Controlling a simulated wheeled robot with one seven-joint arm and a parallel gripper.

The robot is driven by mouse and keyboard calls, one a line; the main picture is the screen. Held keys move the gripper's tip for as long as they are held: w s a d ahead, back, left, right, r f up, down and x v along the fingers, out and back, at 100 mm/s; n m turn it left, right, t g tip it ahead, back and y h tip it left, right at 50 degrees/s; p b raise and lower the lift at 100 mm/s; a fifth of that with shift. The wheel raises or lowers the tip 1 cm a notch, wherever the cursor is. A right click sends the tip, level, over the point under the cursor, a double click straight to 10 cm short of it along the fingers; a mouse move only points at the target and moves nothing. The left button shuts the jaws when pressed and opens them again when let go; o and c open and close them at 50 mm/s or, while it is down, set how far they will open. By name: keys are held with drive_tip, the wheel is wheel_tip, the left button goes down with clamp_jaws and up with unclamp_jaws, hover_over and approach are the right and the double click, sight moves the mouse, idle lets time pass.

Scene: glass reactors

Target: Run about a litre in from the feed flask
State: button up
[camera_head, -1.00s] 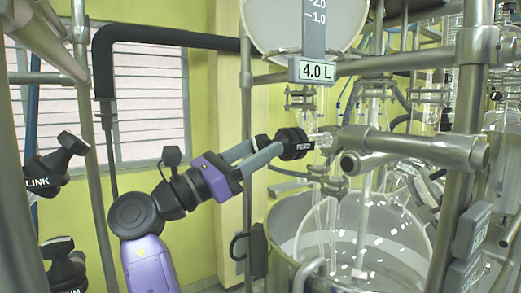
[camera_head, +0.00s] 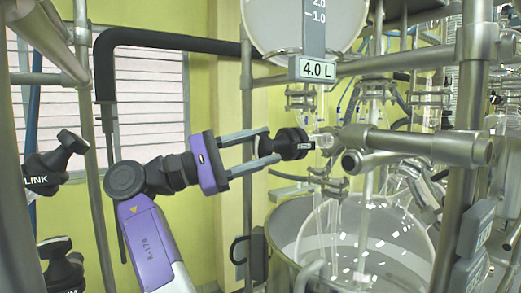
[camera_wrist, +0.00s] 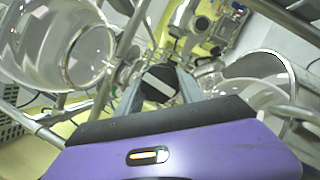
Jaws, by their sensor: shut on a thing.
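The feed flask (camera_head: 275,25) is a large clear glass vessel at the top of the head view. A grey scale strip on it is marked 2.0 and 1.0, above a plate reading 4.0 L (camera_head: 318,68). Below it, a black valve knob (camera_head: 292,143) sits on a glass side fitting. My gripper (camera_head: 268,146) has its two grey fingers closed around the knob's left end, one above the other. In the wrist view the knob (camera_wrist: 160,82) shows a pale stripe between the fingers. A round glass reactor vessel (camera_head: 385,235) hangs below right. I cannot make out a liquid level in the flask.
A metal bath (camera_head: 283,235) surrounds the reactor vessel. Steel posts and rails, such as the thick clamp bar (camera_head: 425,147), stand close right of the knob. Other black knobs, one marked LINK (camera_head: 42,178), sit at the left.

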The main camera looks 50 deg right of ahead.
drive_tip(key=shift+m, duration=0.6)
drive_tip(key=shift+y, duration=0.4)
drive_tip(key=o, duration=1.4)
